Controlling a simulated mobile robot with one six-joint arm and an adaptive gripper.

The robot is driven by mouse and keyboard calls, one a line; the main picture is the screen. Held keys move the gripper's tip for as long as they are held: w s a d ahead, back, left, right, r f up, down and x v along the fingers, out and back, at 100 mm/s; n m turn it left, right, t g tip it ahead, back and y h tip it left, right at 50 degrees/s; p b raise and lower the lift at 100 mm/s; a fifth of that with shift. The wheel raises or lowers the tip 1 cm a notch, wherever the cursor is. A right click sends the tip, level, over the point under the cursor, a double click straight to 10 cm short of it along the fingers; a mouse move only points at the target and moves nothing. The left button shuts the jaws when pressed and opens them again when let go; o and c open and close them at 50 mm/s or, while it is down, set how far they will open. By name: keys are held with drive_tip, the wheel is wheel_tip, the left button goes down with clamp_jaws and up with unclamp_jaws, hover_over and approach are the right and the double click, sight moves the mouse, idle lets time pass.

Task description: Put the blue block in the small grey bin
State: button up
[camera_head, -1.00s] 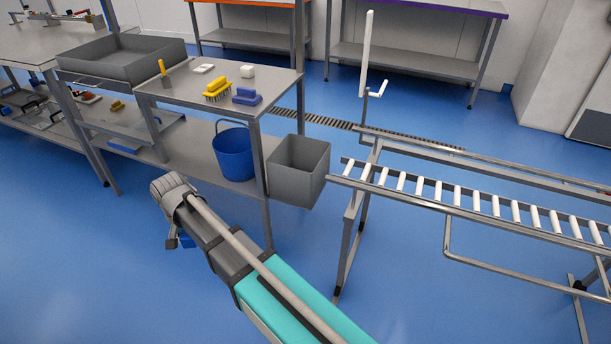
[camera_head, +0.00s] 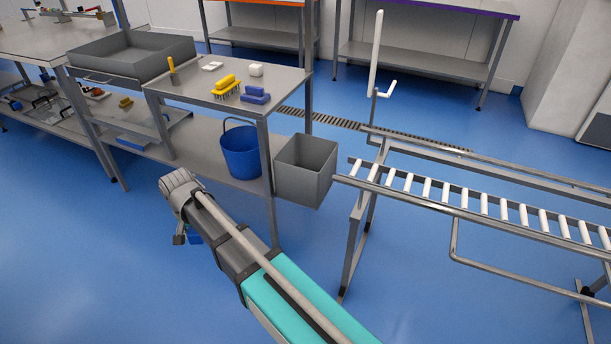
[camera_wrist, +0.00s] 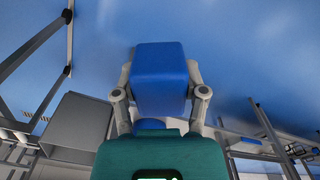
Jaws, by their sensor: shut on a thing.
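The blue block (camera_wrist: 159,78) is held between the two fingers of my gripper (camera_wrist: 160,95) in the wrist view, above the blue floor. In the head view, my gripper (camera_head: 184,237) points down and away at the end of my arm. Only a small part of the blue block (camera_head: 195,238) shows there beneath the wrist. The small grey bin (camera_head: 306,170) hangs at the right end of the steel table, ahead and to the right of my gripper. A grey open box, apparently this bin, also shows at the left of the wrist view (camera_wrist: 78,125).
A steel table (camera_head: 205,90) carries a yellow brush (camera_head: 226,86), a blue brush (camera_head: 255,95) and white pieces. A blue bucket (camera_head: 241,152) stands on its lower shelf. A roller conveyor (camera_head: 480,200) stands at the right. A large grey tub (camera_head: 130,58) is at the left. The near floor is clear.

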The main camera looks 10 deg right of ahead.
drive_tip(key=shift+w+d+r, duration=0.2)
drive_tip(key=shift+w+d, duration=0.2)
drive_tip(key=shift+w, duration=0.05)
drive_tip(key=w+d, duration=3.7)
drive_tip(key=w, duration=0.2)
drive_tip(key=shift+d+r+p, duration=0.25)
drive_tip(key=shift+p, duration=0.2)
drive_tip(key=shift+f, duration=0.15)
idle(0.5)
